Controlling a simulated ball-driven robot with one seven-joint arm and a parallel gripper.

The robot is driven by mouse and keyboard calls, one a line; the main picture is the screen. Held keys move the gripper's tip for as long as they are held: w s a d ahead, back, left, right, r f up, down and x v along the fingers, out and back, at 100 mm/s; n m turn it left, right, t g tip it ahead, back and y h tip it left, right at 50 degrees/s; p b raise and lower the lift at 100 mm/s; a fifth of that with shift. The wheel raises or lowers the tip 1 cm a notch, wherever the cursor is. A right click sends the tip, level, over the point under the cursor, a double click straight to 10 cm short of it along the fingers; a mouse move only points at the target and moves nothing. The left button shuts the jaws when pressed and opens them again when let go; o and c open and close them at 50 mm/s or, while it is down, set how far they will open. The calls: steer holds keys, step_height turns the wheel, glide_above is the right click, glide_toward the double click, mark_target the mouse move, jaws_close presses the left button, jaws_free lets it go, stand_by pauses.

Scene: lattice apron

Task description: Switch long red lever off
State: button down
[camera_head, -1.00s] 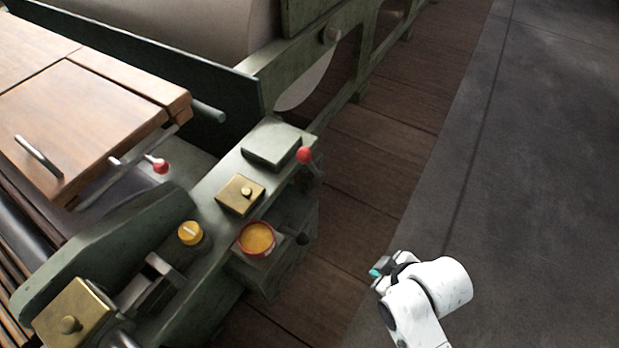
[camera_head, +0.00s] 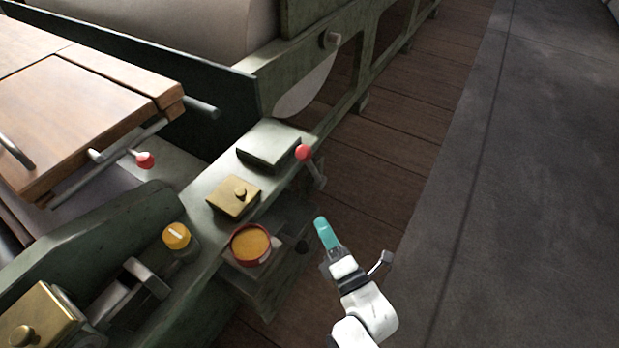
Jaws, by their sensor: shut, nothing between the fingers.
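Two levers with red ball knobs are in view. One red-knobbed lever (camera_head: 304,152) stands at the machine's right side, its grey shaft running down and right from the knob. The other red-knobbed lever (camera_head: 145,160) lies by the wooden boards at left, with a pale metal rod. I cannot tell which is the long one. My gripper (camera_head: 324,230) has its teal fingertips together and empty, pointing up in the picture. It is below the right-hand red knob and apart from it in the picture.
A red-rimmed yellow cup (camera_head: 251,244), a brass box (camera_head: 234,197) and a yellow knob (camera_head: 176,236) sit on the green machine frame (camera_head: 205,225). The grey floor (camera_head: 530,180) at right is clear.

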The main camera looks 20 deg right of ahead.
mark_target(312, 169)
stand_by(0.3)
steer(key=d+r+b+x, duration=0.1)
steer(key=d+b+x, duration=0.1)
steer(key=x, duration=1)
steer(key=shift+w+d, duration=0.35)
steer(key=shift+w, duration=0.05)
steer(key=shift+r, duration=0.2)
steer(key=shift+w+d+r+m+p, duration=0.4)
steer(key=shift+d+r+m+p, duration=0.1)
steer(key=shift+p, duration=0.25)
steer(key=w+d+r+m+g+b, duration=0.1)
steer(key=w+d+m+g, duration=0.4)
steer(key=d, duration=0.6)
steer(key=shift+w+d+r+m+b, duration=0.2)
steer(key=shift+w+m+b, duration=0.5)
steer(key=shift+w+m, duration=0.7)
